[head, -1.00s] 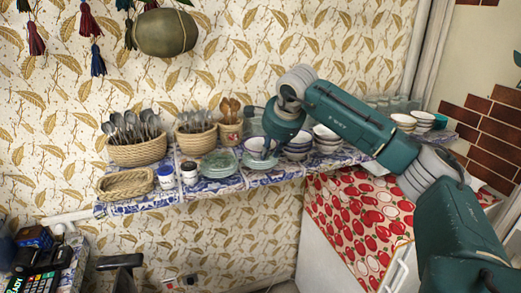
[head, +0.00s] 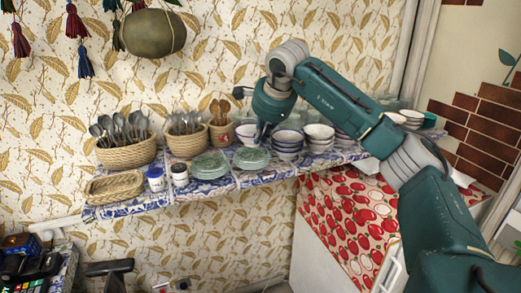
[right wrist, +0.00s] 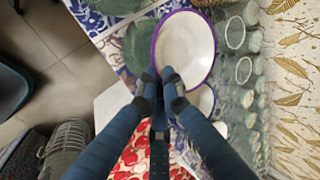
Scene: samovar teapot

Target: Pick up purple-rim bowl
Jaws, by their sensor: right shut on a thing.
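The purple-rim bowl (right wrist: 187,45), white inside, fills the upper middle of the right wrist view. In the head view the bowl (head: 246,131) shows above the green plates, by the tip of my right gripper. My right gripper (head: 262,131) points down from above the shelf. In the right wrist view its fingers (right wrist: 165,76) are close together and shut on the bowl's near rim. The bowl's far side shows clear, and the gripped bit of rim is hidden by the fingers. My left gripper is not in view.
The tiled shelf (head: 140,203) holds green plates (head: 210,165), stacked bowls (head: 288,143) just right of the gripper, and a wooden-spoon pot (head: 221,134). Baskets of cutlery (head: 126,155) stand left. Glasses (right wrist: 240,72) stand in a row by the wall.

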